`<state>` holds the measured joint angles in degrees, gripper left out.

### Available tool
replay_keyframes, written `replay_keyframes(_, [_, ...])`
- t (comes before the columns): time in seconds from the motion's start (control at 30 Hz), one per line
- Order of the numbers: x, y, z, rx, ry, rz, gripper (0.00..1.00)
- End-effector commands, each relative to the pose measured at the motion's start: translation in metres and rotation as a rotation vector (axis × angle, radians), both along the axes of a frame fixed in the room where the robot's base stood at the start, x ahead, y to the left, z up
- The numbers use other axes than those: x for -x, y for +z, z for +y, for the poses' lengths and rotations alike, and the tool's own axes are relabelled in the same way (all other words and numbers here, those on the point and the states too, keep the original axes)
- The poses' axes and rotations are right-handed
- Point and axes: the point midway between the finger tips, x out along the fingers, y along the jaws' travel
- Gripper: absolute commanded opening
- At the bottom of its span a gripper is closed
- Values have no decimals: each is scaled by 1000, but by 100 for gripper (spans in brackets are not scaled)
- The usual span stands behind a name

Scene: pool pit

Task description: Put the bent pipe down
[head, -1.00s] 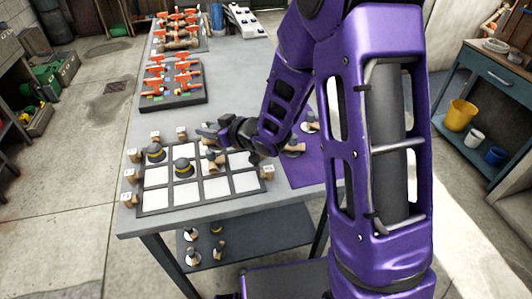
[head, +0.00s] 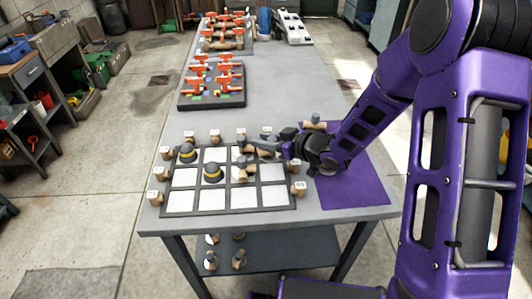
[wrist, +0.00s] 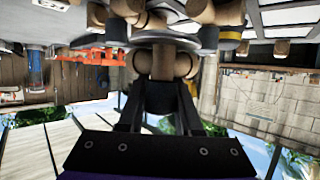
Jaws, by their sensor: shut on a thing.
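My gripper (head: 243,150) is over the right part of a dark-framed grid (head: 228,210) with white cells, on the grey table. In the wrist view it is shut on a tan bent pipe (wrist: 163,62), which sits between the fingers. In the head view tan pipe pieces (head: 238,173) show just below the fingertips. I cannot tell there which piece is the held one, or whether it touches the grid. Two dark domed pieces with yellow bands, one at the upper left (head: 186,153) and one nearer the middle (head: 212,173), stand in other cells.
Several tan labelled pieces line the grid's edges, one at its right (head: 298,187). A purple mat (head: 350,190) lies to the right, partly under my arm. A dark tray of orange-handled valves (head: 212,98) stands behind. The table's middle right is clear.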

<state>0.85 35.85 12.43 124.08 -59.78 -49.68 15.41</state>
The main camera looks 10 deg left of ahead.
Motion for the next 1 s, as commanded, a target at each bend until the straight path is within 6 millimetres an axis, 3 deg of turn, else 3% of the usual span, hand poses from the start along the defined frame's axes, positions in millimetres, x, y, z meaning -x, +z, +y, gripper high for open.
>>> replay_keyframes(0.3, [0,-37,0,0,0,1,0])
replay_keyframes(1.0, [0,-53,-1,3,-2,3,0])
